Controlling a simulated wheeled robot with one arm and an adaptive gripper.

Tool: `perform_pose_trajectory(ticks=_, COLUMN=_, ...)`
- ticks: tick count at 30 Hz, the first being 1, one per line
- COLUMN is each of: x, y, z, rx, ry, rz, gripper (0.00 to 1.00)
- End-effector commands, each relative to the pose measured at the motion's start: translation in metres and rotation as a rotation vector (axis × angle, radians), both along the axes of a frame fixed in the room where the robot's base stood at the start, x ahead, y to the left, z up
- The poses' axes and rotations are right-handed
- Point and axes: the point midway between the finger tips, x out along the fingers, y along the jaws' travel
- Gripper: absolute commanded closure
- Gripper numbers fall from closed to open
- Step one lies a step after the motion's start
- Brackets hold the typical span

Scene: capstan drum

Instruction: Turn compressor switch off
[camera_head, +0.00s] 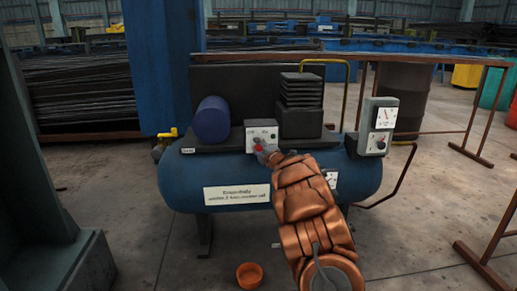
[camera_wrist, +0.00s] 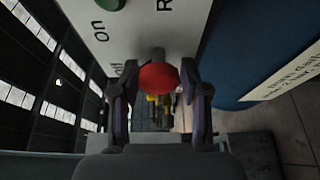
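The blue compressor (camera_head: 330,170) stands on the floor with a pale switch box (camera_head: 262,132) at its middle. The box also fills the top of the wrist view (camera_wrist: 140,30), with "On" lettering and part of a dark green button (camera_wrist: 110,4). A round red knob (camera_wrist: 158,77) sticks out from the box on a grey stem; it shows small in the head view (camera_head: 258,147). My gripper (camera_wrist: 160,88) is open, one finger on each side of the red knob, with small gaps visible. In the head view my orange arm hides the area below the box.
A gauge box (camera_head: 379,125) stands at the compressor's right end. A brown rail (camera_head: 485,110) runs behind and right. An orange bowl (camera_head: 249,275) sits on the floor in front. A blue column (camera_head: 160,65) stands behind left.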

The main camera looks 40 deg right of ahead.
Motion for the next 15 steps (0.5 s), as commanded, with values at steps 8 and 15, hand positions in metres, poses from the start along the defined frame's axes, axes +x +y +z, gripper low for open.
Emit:
perform_pose_trajectory(ticks=8, x=0.0001, y=0.0001, z=0.0005, rx=0.000, ry=-0.001, rz=0.000, gripper=0.37)
perform_pose_trajectory(ticks=15, x=-0.0018, y=0.0006, z=0.0004, rx=0.001, ry=-0.001, rz=0.000, gripper=0.37)
